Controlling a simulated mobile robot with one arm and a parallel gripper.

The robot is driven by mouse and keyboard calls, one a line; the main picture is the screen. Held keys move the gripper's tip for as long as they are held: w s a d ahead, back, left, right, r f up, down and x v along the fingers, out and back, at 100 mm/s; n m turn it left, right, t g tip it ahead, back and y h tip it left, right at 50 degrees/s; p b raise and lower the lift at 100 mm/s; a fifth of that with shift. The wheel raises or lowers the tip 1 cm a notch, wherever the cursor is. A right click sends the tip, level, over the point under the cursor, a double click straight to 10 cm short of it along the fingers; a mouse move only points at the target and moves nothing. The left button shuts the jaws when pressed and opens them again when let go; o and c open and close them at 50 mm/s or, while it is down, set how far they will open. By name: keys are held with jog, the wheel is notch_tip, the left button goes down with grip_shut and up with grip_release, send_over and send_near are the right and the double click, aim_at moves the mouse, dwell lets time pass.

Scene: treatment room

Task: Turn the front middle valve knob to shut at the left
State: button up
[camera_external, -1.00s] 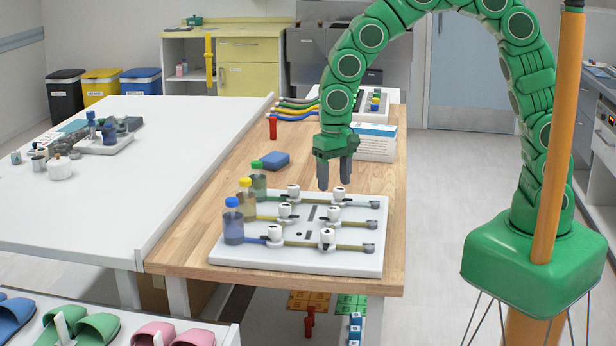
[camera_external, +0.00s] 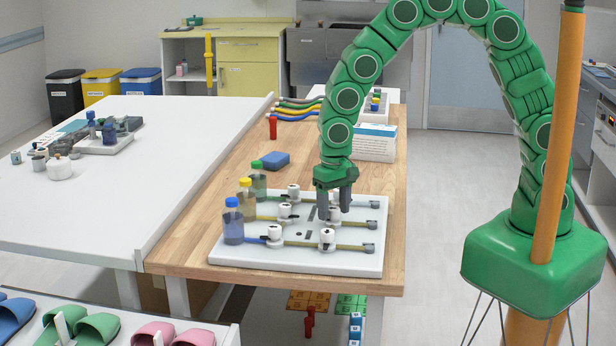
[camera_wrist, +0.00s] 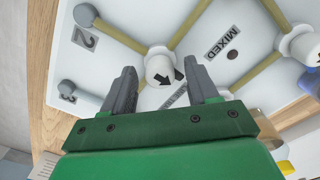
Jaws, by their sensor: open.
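A white valve board (camera_external: 240,252) lies on the wooden table and carries three rows of white valve knobs. The middle-row knob nearest my arm (camera_external: 334,214) is partly hidden by my gripper (camera_external: 335,210) in the external view. In the wrist view this white knob (camera_wrist: 158,68) has a black arrow and sits between the two open fingers of my gripper (camera_wrist: 163,92). The fingers stand either side of it with visible gaps. A tube runs from the knob to the end fitting by the label 2 (camera_wrist: 87,40).
Neighbouring knobs stand close by, at the front right (camera_external: 327,238) and middle left (camera_external: 285,211).

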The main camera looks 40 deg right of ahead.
jog(key=c, duration=1)
jog(key=shift+c, duration=0.2)
jog(key=shift+n, duration=0.4)
jog(key=n, duration=0.3)
jog(key=shift+n, duration=0.3)
jog(key=n, duration=0.4)
jog(key=shift+n, duration=0.3)
jog(key=n, duration=0.4)
jog(key=shift+n, duration=2.4)
